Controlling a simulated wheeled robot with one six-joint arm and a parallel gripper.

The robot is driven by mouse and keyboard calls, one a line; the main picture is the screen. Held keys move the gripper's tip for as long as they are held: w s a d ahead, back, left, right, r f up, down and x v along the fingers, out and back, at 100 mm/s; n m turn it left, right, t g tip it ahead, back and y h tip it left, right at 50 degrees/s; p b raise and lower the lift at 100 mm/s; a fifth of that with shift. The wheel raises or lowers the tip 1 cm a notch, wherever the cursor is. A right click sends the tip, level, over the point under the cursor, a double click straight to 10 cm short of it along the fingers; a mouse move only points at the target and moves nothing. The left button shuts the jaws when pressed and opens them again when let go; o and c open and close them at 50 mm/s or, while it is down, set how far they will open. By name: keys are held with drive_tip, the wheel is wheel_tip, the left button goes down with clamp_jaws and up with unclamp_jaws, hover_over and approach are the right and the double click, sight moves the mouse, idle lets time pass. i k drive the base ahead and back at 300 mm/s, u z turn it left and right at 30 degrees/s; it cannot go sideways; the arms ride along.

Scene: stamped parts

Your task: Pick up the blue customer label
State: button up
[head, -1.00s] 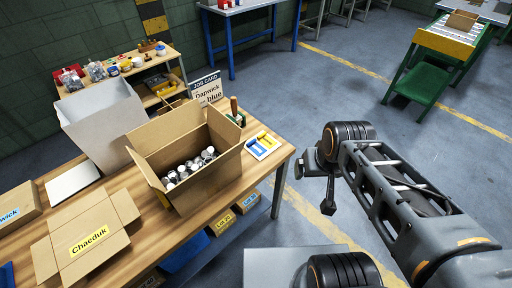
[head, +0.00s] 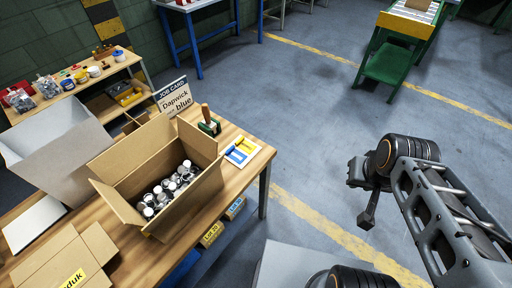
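A small white card or tray (head: 253,157) lies at the right end of the wooden workbench, with blue and yellow pieces on it. The blue piece (head: 246,146) looks like the blue label, but it is too small to read. My gripper (head: 367,216) hangs over the floor to the right of the bench, well apart from the card. It is seen from the side, and I cannot tell whether its fingers are open. The job card (head: 174,97) stands on the bench and reads "Dapwick" and "blue".
An open carton (head: 133,159) of metal-capped parts stands left of the card. A wooden-handled stamp (head: 208,123) is just behind the card. Floor between bench and arm is clear.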

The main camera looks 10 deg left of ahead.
sight(236, 156)
drive_tip(key=z, duration=0.2)
drive_tip(key=i, duration=2.85)
drive_tip(key=u, duration=5.05)
drive_tip(key=i, duration=0.5)
